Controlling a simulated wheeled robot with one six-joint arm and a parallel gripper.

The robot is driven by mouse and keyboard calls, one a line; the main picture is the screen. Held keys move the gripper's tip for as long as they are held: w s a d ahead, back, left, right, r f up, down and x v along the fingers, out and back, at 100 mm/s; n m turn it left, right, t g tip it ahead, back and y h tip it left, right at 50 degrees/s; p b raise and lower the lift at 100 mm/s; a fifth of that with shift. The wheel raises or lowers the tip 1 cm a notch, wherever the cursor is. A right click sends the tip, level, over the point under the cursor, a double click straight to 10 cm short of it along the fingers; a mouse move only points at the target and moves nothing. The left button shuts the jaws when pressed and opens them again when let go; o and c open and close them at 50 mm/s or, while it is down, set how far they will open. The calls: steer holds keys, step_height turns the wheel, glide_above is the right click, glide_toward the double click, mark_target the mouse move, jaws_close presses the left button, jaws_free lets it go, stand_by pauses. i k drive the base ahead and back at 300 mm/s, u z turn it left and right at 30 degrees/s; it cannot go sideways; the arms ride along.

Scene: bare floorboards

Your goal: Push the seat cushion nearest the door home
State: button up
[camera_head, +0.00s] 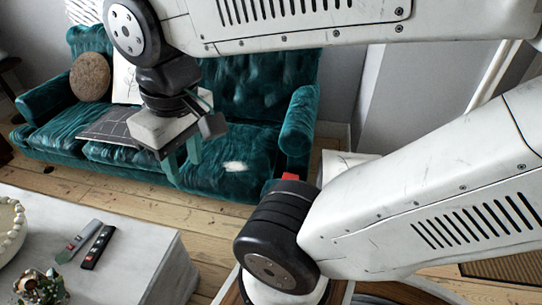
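A teal tufted velvet sofa (298,122) stands against the far wall. The middle cushion (118,153) and left cushion (62,133) are partly covered or shaded. My gripper (182,160) hangs in front of the sofa, near the left part of the right cushion. Its two fingers are apart with nothing seen between them. Whether they touch the cushion is unclear. No door is clearly in view.
A round brown pillow (90,77), a pale pillow (126,82) and a dark flat patterned item (112,127) are on the sofa. A pale table (140,262) at lower left holds two remotes (97,247), a beaded bowl (10,232) and a plant. Floorboards (205,232) lie between.

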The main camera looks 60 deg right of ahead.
mark_target(238, 166)
steer(key=z, duration=1.4)
steer(key=k, duration=0.55)
steer(key=u, duration=0.85)
steer(key=i, duration=1.3)
steer(key=z, duration=0.75)
